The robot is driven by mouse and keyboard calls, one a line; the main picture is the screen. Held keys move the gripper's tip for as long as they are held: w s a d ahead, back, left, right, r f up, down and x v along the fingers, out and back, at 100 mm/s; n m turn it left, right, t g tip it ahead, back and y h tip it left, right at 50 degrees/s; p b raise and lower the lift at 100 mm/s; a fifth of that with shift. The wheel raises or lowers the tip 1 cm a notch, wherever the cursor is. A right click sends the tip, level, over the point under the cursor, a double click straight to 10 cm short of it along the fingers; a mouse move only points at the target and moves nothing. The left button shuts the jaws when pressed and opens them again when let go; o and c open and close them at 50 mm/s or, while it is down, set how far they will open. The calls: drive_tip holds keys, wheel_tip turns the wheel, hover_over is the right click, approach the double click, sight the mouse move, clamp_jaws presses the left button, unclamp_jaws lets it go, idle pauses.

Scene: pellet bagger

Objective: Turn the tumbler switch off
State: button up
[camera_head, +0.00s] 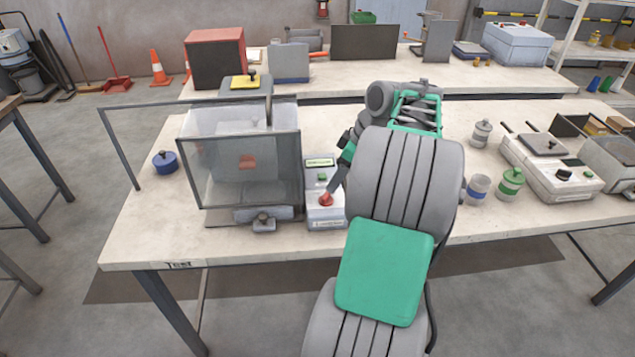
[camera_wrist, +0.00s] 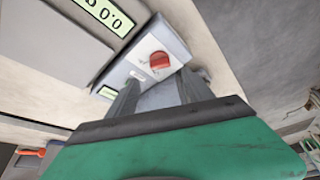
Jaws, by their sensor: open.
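A small white control box (camera_head: 325,213) stands on the table, with a display, a green button and a red switch knob (camera_head: 325,199). In the wrist view the red knob (camera_wrist: 159,61) sits on a white plate with small markings, too small to read. I take this knob to be the tumbler switch. My gripper (camera_wrist: 163,84) is open and empty, its two fingers pointing towards the box, with the knob just beyond and between the tips. No contact shows. In the head view my arm hides most of the gripper; a grey finger (camera_head: 338,179) shows beside the knob.
A clear-walled enclosure (camera_head: 240,170) stands left of the box, with a small grey weight-like piece (camera_head: 263,223) in front. A blue lidded pot (camera_head: 165,162) is farther left. Jars (camera_head: 510,183) and a white device with a black knob (camera_head: 563,174) stand to the right.

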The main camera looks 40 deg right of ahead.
sight(327, 194)
drive_tip(key=x, duration=0.7)
drive_tip(key=shift+f, duration=0.2)
clamp_jaws()
idle(0.4)
